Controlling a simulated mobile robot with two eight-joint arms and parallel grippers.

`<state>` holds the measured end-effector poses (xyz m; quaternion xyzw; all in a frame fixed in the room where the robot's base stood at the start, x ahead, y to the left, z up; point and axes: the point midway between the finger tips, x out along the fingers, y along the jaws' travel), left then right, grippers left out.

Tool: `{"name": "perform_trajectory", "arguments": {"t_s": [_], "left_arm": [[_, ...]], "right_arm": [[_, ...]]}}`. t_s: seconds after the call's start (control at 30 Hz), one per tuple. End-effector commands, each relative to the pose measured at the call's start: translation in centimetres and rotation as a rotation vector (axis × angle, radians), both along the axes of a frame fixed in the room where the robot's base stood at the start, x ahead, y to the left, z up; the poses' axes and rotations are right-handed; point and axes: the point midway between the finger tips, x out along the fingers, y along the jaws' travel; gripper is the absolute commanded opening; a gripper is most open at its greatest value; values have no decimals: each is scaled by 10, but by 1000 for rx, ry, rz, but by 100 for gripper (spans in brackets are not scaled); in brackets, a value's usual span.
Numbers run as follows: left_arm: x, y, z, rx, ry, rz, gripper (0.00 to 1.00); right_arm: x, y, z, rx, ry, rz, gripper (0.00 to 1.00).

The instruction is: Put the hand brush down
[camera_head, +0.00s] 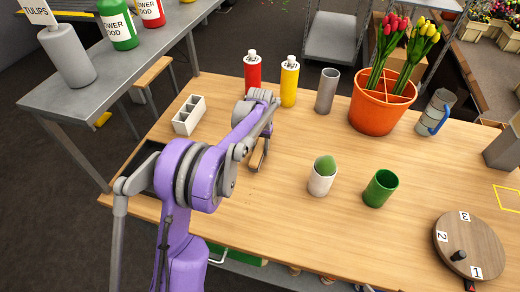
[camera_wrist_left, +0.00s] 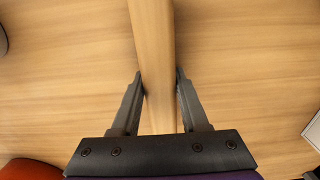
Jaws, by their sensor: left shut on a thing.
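My left gripper (camera_wrist_left: 158,78) is shut on the hand brush, whose pale wooden handle (camera_wrist_left: 153,35) runs between the two fingers in the left wrist view. In the head view my left arm reaches over the table from the left, and a small brown part of the hand brush (camera_head: 258,157) shows below the wrist, close to the table top. The rest of the brush is hidden by the arm. I cannot tell whether the brush touches the table (camera_head: 275,220). My right gripper is not in view.
A white divided box (camera_head: 189,116) stands left of the gripper. Red (camera_head: 252,70) and yellow (camera_head: 289,82) bottles and a grey cylinder (camera_head: 327,91) stand behind. A white cup (camera_head: 321,184), green cup (camera_head: 380,188) and orange tulip pot (camera_head: 381,112) are to the right. Table front centre is clear.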

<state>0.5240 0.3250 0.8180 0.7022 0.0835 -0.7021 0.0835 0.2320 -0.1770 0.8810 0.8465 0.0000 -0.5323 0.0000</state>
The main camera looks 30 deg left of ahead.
Motion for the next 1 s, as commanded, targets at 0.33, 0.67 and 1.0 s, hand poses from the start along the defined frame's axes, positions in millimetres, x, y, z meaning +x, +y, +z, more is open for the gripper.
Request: {"name": "perform_trajectory", "arguments": {"t_s": [0.33,0.67,1.0], "left_arm": [[0,0,-7,0,0,0,0],[0,0,-9,0,0,0,74],[0,0,8,0,0,0,74]], "right_arm": [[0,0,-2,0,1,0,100],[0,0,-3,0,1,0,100],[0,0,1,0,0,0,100]]}}
